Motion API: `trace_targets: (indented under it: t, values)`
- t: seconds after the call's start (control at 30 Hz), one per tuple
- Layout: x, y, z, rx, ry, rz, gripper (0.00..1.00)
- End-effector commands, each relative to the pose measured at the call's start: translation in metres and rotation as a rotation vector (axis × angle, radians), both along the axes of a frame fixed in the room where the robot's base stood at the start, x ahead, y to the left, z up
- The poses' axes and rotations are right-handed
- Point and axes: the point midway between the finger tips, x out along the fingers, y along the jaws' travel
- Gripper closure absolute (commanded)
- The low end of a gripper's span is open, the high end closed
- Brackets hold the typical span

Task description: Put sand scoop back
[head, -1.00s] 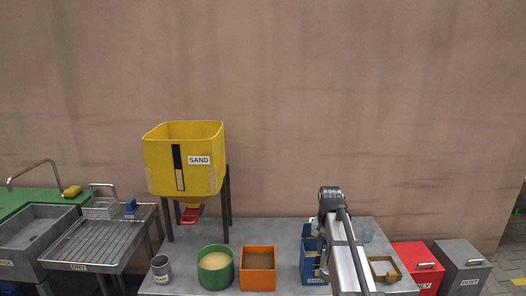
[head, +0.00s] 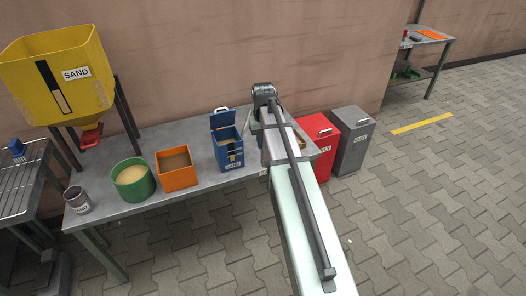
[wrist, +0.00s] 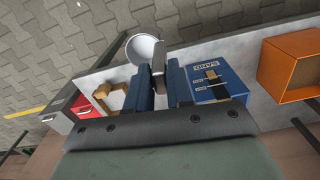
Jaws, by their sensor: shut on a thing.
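My gripper (wrist: 160,75) is shut on the dark handle of the sand scoop (wrist: 146,48). The scoop's round, pale bowl sticks out past the fingertips in the wrist view. My arm hides the gripper and scoop in the head view. The blue sand box (head: 229,150) stands on the grey table with its lid raised. It also shows in the wrist view (wrist: 226,92), just right of my fingers, with a white SAND label. The scoop is beside the box in that view; its height above the table I cannot tell.
An orange bin (head: 178,180), a green tub (head: 132,188) and a grey cup (head: 77,203) line the grey table (head: 120,222). The yellow hopper (head: 80,95) stands behind. Red (head: 312,158) and grey bins (head: 350,150) are at right.

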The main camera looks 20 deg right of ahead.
Motion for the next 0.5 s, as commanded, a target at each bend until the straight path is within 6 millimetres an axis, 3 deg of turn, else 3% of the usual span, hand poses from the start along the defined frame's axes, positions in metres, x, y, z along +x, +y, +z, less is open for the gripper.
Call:
trace_targets:
  t: [0.03, 0.3, 0.5]
  values:
    - [0.022, -0.014, -0.003, 0.000, 0.001, -0.013, 1.00]
    - [0.099, -0.052, -0.015, 0.001, 0.001, -0.005, 1.00]
    - [0.131, -0.060, -0.014, 0.001, 0.001, 0.039, 1.00]
